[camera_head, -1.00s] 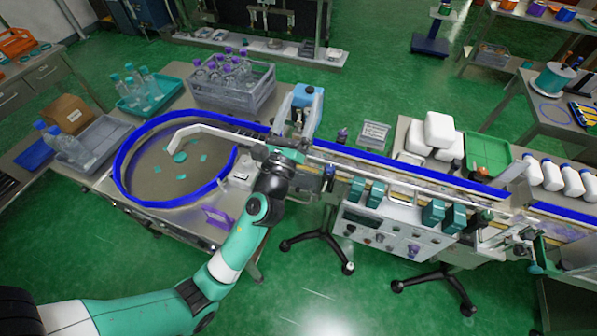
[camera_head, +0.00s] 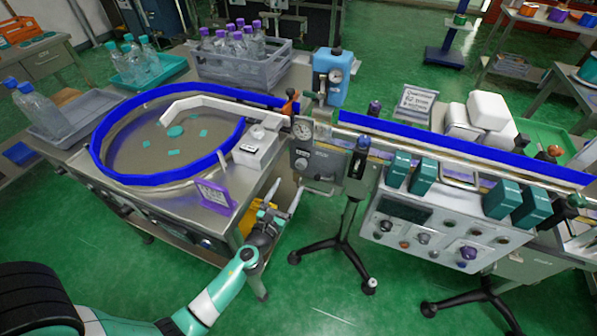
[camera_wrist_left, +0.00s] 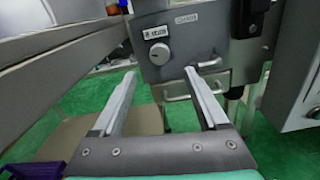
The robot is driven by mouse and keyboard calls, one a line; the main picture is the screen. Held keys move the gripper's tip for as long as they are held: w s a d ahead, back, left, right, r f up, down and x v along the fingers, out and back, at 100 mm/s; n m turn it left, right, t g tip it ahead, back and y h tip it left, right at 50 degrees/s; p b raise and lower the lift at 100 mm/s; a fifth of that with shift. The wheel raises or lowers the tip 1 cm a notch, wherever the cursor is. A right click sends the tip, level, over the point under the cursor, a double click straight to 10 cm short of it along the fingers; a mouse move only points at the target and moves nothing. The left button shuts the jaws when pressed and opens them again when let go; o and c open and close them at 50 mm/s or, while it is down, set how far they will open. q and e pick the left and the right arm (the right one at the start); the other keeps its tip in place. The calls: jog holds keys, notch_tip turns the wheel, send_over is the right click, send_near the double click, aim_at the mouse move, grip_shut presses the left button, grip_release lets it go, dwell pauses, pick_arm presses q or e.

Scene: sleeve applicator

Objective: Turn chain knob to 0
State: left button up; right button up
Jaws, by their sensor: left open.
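A round pale knob (camera_wrist_left: 159,53) sits on the front of a grey box (camera_wrist_left: 200,45) in the left wrist view, beside a small label too blurred to read surely. The same box (camera_head: 316,158) shows in the head view under the conveyor, with its knob (camera_head: 301,163) at its left. My left gripper (camera_head: 282,198) is open and empty, below and in front of the box. In the left wrist view its two fingers (camera_wrist_left: 160,74) point toward the box, with the knob ahead and between them, apart from both. The knob's setting is too small to read. My right gripper is not in view.
A blue-rimmed round table (camera_head: 97,160) stands left of the box, with a purple sign (camera_head: 215,195) on its near edge. A control panel (camera_head: 440,232) with several knobs hangs to the right. A handle (camera_wrist_left: 209,63) juts out beside the knob. Stand legs reach the floor below.

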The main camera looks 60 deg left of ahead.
aim_at(300, 166)
pick_arm(q)
jog(key=b+x, duration=0.2)
jog(key=x, duration=0.7)
jog(key=shift+w+a, duration=0.1)
grip_shut()
jog(key=shift+n, duration=0.3)
jog(key=n, duration=0.3)
jog(key=shift+n+b, duration=0.4)
jog(key=shift+n, duration=1.2)
